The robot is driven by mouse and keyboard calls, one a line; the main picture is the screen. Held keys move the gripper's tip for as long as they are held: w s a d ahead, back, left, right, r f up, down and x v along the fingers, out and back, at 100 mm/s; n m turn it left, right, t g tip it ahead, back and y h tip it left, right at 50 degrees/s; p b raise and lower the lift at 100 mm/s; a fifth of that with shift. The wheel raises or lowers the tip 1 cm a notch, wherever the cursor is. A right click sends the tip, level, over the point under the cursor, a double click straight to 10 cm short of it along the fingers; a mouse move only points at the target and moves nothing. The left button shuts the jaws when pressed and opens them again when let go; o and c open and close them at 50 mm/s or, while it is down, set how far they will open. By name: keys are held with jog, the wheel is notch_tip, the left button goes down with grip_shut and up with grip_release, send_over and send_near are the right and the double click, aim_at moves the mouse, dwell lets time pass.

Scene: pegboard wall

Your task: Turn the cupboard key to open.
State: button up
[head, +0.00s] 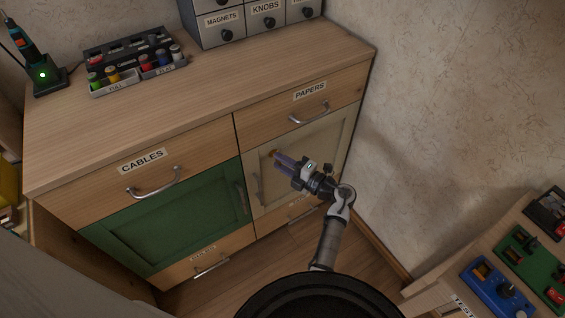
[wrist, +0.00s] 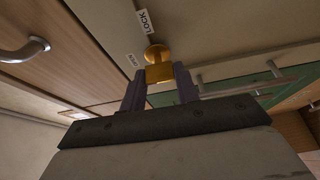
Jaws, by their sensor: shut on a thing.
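The cupboard has a cream door (head: 307,150) below the PAPERS drawer. A brass key (wrist: 158,70) sticks out of this door; its round base meets the door and its block-like grip faces me. In the head view only a small brass spot of the key (head: 273,152) shows at the fingertips. My gripper (head: 280,157) reaches the upper left part of the door. In the wrist view my gripper (wrist: 160,85) has its two purple fingers on either side of the key grip, shut on it. A LOCK label (wrist: 146,20) is beside the key. The door looks closed.
The PAPERS drawer handle (head: 309,113) is above the door, and the door's own handle (head: 258,189) is at its left. A green door (head: 165,215) adjoins on the left. A side bench with a blue device (head: 497,290) stands at the right.

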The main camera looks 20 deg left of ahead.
dwell(0.4)
jog(key=o, duration=1)
jog(key=b+v, duration=0.1)
jog(key=v, duration=1.3)
jog(key=shift+r+b, duration=0.2)
jog(key=shift+b, duration=0.15)
jog(key=shift+a, duration=0.1)
